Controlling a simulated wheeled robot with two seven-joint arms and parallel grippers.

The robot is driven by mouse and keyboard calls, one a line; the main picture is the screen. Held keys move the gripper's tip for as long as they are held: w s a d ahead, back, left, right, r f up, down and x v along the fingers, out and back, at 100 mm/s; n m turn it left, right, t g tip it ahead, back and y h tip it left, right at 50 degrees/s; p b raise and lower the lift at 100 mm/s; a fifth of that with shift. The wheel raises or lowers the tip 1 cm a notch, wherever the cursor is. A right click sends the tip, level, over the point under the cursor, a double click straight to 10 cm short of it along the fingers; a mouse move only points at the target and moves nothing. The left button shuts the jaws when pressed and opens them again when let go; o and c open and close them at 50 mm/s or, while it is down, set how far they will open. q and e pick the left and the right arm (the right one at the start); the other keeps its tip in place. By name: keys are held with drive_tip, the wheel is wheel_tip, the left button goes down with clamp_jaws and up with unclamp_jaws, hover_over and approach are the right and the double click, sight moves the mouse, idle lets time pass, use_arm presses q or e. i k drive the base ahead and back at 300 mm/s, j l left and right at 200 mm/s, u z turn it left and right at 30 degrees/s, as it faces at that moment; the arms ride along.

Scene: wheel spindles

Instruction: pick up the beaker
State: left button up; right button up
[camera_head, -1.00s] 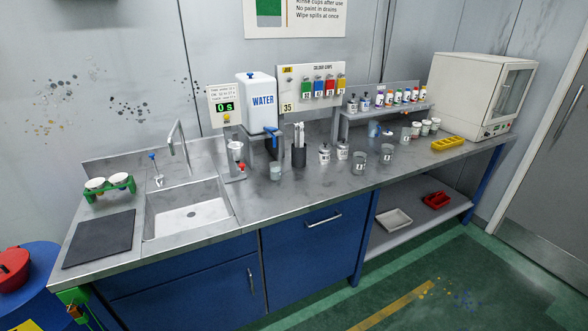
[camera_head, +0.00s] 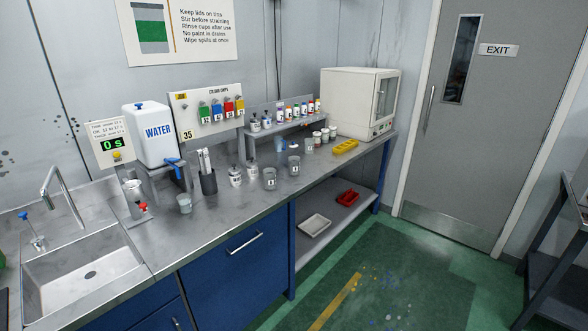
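No thing in view is plainly marked as the beaker. A small clear cup (camera_head: 184,203) stands upright on the steel counter, just right of the water dispenser's stand. Two larger grey see-through containers with number labels, one nearer (camera_head: 270,178) and one farther (camera_head: 294,166), stand farther right on the counter. Another see-through container (camera_head: 309,145) stands behind them, before the shelf's right end. Neither of my grippers shows in the head view.
The white WATER tank (camera_head: 150,134) stands left of a dark holder of tools (camera_head: 208,181). Two small lidded jars (camera_head: 235,176) stand right of that holder. The sink (camera_head: 85,268) is at left.

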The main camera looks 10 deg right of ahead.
sight(186, 207)
drive_tip(key=i+j+z, duration=0.15)
drive_tip(key=i+z, duration=0.15)
drive_tip(key=i, duration=0.15)
drive_tip(key=i+j+z, duration=0.3)
drive_tip(key=i, duration=0.15)
